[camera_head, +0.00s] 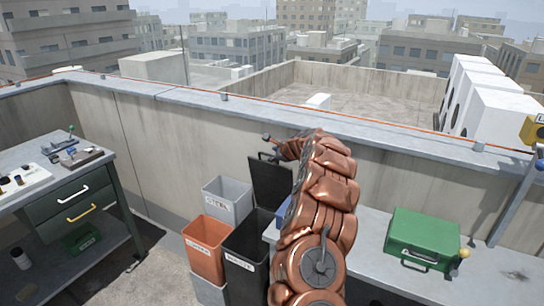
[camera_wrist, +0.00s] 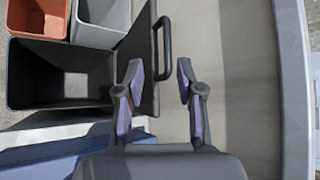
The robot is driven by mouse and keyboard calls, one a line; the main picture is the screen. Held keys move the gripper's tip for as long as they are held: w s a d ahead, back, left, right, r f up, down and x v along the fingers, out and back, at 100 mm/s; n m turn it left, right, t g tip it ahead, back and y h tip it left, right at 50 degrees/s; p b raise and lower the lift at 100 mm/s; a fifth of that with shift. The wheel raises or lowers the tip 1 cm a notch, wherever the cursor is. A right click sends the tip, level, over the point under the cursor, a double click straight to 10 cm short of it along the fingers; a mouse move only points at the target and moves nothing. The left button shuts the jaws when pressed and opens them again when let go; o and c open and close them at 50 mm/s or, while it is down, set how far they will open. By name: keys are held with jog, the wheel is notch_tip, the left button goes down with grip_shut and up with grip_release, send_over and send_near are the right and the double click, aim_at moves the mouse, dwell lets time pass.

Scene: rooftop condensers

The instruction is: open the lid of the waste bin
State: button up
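The waste bin (camera_head: 243,270) is the dark bin with a white label at front centre in the head view. Its dark lid (camera_head: 270,183) stands raised at the bin's right side. In the wrist view the open, empty bin (camera_wrist: 62,75) is at left. The lid (camera_wrist: 135,50) is seen nearly edge-on, with its bar handle (camera_wrist: 166,45) on the right side. My gripper (camera_wrist: 159,66) is open, with one fingertip on either side of the handle's near end in the picture. I see no grip on the handle. My arm hides part of the bin's right side in the head view.
An orange bin (camera_head: 204,248) and a grey bin (camera_head: 227,198) stand close to the waste bin. A workbench (camera_head: 30,160) with drawers is at left. A green toolbox (camera_head: 422,240) sits on a grey bench (camera_head: 375,245) at right. A parapet wall (camera_head: 165,150) runs behind.

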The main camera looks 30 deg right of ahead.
jog(key=shift+v, duration=1.75)
jog(key=s+a+r+n+g+y, duration=0.1)
jog(key=s+a+r+n+y, duration=0.2)
jog(key=a, duration=0.8)
jog(key=s+a+r+n+g+y, duration=0.15)
jog(key=a+n, duration=0.35)
jog(key=a, duration=0.5)
jog(key=s+a+r+n+g+y, duration=0.1)
jog(key=s+a+r+n+y, duration=0.2)
jog(key=a, duration=0.8)
jog(key=s+a+n+g+h, duration=0.1)
jog(key=s+a+n+g, duration=0.1)
jog(key=s+a+n, duration=0.45)
jog(key=s+a+n+g, duration=0.2)
jog(key=s+a, duration=0.2)
jog(key=s, duration=0.5)
jog(key=s+d+f+n+g+h, duration=0.1)
jog(key=s+f+n+g, duration=0.1)
jog(key=s, duration=0.9)
jog(key=s+d+f+n+g+h, duration=0.1)
jog(key=s+f+n+h, duration=0.1)
jog(key=s, duration=0.8)
jog(key=s+d+f+n+g+h, duration=0.1)
jog(key=s+n, duration=0.3)
jog(key=s, duration=0.7)
jog(key=shift+s+f+g+h, duration=0.4)
jog(key=shift+g+h, duration=0.25)
jog(key=shift+g, duration=0.2)
